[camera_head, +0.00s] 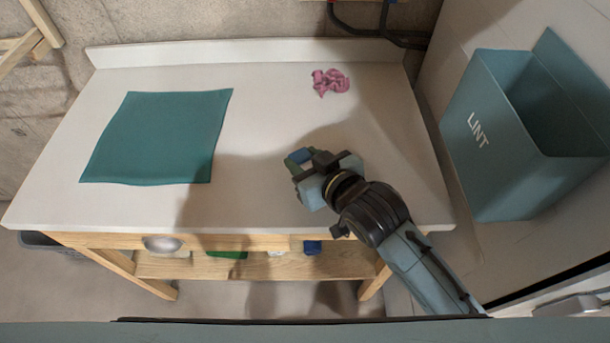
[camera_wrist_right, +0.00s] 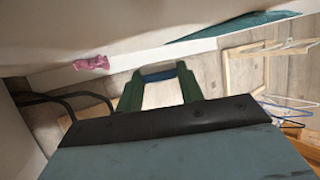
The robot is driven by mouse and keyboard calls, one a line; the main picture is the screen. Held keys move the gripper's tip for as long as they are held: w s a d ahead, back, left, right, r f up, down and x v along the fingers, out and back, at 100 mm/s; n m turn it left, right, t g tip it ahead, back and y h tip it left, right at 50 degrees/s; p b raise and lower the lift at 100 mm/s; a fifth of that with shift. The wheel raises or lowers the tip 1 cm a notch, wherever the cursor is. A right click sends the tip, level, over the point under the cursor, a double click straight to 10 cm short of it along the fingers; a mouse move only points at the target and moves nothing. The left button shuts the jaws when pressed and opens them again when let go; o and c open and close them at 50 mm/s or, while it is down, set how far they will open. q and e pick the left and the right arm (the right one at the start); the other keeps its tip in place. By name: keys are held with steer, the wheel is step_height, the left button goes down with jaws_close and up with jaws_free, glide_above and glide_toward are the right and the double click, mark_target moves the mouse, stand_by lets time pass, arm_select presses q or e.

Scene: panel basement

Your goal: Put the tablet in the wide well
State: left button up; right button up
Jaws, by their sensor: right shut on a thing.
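A small blue block, which looks like the tablet (camera_head: 300,156), is pinched between the green fingertips of my right gripper (camera_head: 306,161). In the right wrist view the blue tablet (camera_wrist_right: 159,76) spans the gap between the two fingertips (camera_wrist_right: 160,78). The gripper is over the right half of the white worktop; the exact height above it is hard to tell. No wide well can be made out in either view. My left gripper is not in view.
A teal cloth (camera_head: 160,137) lies flat on the left of the white worktop (camera_head: 262,112). A crumpled pink cloth (camera_head: 330,82) lies at the back right. A teal LINT bin (camera_head: 490,150) is on the right. The worktop's middle is clear.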

steer(key=shift+f, duration=2.35)
steer(key=shift+f, duration=0.2)
steer(key=o, duration=0.9)
steer(key=shift+o, duration=0.2)
